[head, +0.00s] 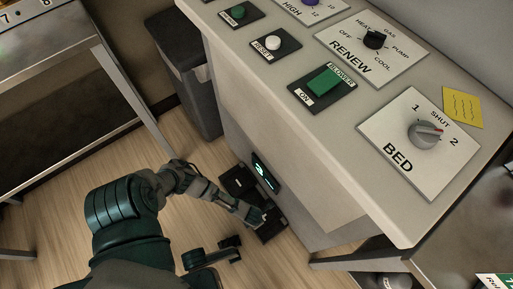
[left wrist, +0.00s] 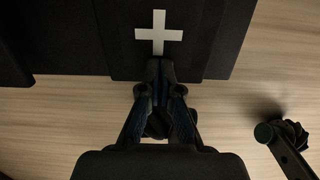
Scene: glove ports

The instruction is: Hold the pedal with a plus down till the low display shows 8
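The pedal with a white plus (left wrist: 190,60) is a black plate in the left wrist view. In the head view it is the nearer black pedal (head: 270,231) on the floor at the console's foot. My left gripper (head: 262,209) reaches down to it; its fingertips meet at the lower end of the plus (left wrist: 158,64), with nothing seen between them. Whether they touch or press the pedal I cannot tell. The low display (head: 264,172), on the console's side above the pedals, shows a glowing digit that looks like a 3, small and tilted.
A second black pedal (head: 236,181) lies just beyond the plus pedal. The console top (head: 290,135) carries knobs, buttons and a green blower switch (head: 325,80). A dark bin (head: 195,85) stands behind, a metal table (head: 70,70) at left. Wooden floor (head: 60,200) is open at left.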

